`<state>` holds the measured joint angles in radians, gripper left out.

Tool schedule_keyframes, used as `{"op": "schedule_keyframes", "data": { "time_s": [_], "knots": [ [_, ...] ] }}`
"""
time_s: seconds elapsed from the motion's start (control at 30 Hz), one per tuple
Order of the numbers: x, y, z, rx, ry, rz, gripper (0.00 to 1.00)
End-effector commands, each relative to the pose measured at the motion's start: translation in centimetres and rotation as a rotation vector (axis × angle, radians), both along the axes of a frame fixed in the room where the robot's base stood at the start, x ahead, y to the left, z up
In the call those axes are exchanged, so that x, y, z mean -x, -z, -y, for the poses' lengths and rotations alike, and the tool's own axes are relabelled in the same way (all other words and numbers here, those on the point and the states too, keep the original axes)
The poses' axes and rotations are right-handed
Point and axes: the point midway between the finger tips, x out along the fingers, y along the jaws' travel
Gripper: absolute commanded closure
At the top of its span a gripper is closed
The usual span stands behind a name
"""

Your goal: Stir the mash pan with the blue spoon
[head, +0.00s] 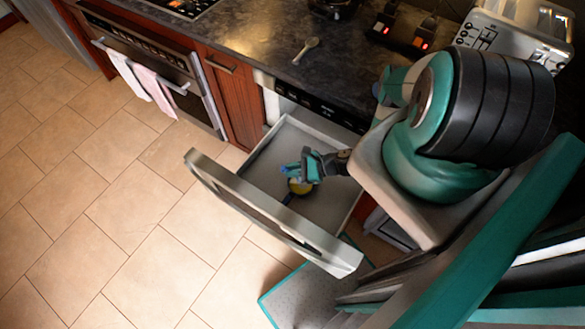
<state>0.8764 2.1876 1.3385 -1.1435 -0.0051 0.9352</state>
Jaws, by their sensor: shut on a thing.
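The mash pan (301,187) is small and round, with yellow contents and a short dark handle. It sits inside the open drawer (268,152). My gripper (297,172) is right above the pan, reaching into the drawer from the right. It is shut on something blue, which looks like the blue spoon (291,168). The spoon's lower end is hidden by the fingers and the pan, so I cannot tell whether it touches the mash.
The drawer front (270,215) stands out over the tiled floor (120,210). The dark counter (270,40) behind holds a light spoon (306,49), a toaster (515,30) and dark appliances with red lights (420,45). An oven (150,65) with towels is at left. The drawer's left part is free.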

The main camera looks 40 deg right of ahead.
Motion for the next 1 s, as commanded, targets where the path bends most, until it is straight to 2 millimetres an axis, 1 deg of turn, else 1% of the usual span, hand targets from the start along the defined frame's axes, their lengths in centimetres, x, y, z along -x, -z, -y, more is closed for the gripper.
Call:
{"op": "schedule_keyframes", "data": {
  "time_s": [0.03, 0.5, 0.67, 1.0],
  "knots": [
    [0.0, 0.9, 0.0, 0.000, 0.000, 0.000, 1.00],
    [0.0, 4.2, 0.0, -0.001, 0.000, -0.001, 1.00],
    [0.0, 4.6, 0.0, 0.000, 0.001, 0.000, 1.00],
    [0.0, 4.5, 0.0, 0.000, 0.001, 0.000, 1.00]
  ]
}}
